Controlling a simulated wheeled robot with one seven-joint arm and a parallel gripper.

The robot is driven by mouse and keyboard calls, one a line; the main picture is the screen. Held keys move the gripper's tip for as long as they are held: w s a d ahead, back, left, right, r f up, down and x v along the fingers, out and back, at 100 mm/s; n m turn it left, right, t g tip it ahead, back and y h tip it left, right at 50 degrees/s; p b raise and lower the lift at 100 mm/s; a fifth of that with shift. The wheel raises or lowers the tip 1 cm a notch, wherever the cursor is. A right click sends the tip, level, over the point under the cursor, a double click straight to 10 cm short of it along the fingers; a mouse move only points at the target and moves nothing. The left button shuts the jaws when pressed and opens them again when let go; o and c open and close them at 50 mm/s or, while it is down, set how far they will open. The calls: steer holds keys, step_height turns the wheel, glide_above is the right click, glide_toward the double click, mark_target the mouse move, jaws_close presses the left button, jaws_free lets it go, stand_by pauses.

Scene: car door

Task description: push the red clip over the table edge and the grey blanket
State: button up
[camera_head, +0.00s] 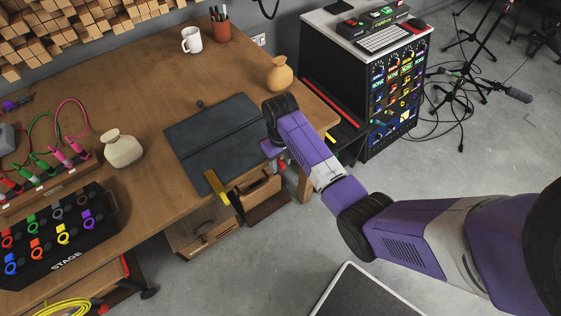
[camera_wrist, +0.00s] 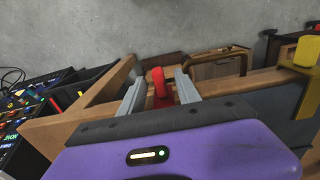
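The red clip (camera_wrist: 158,86) shows upright between my fingers in the wrist view, near the wooden table edge; how far it sits over the edge is hidden. In the head view my arm hides it. My gripper (camera_wrist: 160,77) is open, with one pale finger on each side of the clip and visible gaps. In the head view only part of my purple gripper (camera_head: 270,149) shows, by the table's right front corner. The grey blanket (camera_head: 212,130) lies flat on the table and reaches its front edge; a dark part also shows at right in the wrist view (camera_wrist: 282,103).
A yellow clip (camera_head: 217,187) sits on the blanket's left front corner. Open wooden drawers (camera_head: 200,228) are under the table edge (camera_head: 150,233). A tan vase (camera_head: 279,74) stands beyond the blanket. A black cabinet (camera_head: 345,70) stands right of the table. The floor in front is mostly clear.

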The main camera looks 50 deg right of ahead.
steer(key=shift+r, duration=3.9)
